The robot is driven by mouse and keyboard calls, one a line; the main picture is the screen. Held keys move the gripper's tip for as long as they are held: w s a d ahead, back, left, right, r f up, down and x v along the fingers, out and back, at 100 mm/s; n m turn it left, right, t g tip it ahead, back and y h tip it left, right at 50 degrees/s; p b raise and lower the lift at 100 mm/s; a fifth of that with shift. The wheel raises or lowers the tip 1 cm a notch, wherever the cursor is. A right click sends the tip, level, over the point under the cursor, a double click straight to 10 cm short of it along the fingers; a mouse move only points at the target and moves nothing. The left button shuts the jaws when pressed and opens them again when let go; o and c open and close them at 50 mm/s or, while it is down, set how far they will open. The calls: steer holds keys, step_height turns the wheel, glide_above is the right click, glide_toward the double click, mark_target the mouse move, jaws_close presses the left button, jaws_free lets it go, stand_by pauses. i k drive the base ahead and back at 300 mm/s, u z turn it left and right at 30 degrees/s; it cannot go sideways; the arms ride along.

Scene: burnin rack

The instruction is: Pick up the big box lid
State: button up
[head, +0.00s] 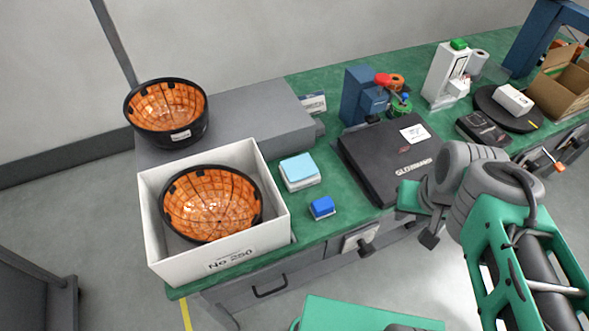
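A large white open box (235,261) marked "No 250" stands at the left front of the green bench. A black bowl with an orange ribbed inside (212,203) sits in it. No piece is clearly recognisable as the big box lid. A flat black case (385,165) with white lettering and a white label lies mid-bench. My gripper (424,222) is at the bench's front edge, just right of and in front of the black case. It appears to hold nothing, but its finger gap cannot be made out.
A second orange-lined bowl (166,112) rests on a grey block (245,118) behind the white box. A small white box with a light-blue top (299,172) and a blue block (322,208) lie between. A cardboard box (563,85) stands far right. Some green bench surface is bare.

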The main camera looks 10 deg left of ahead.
mark_target(383, 156)
steer(key=u, duration=3.35)
steer(key=k, duration=0.75)
steer(key=z, duration=1.6)
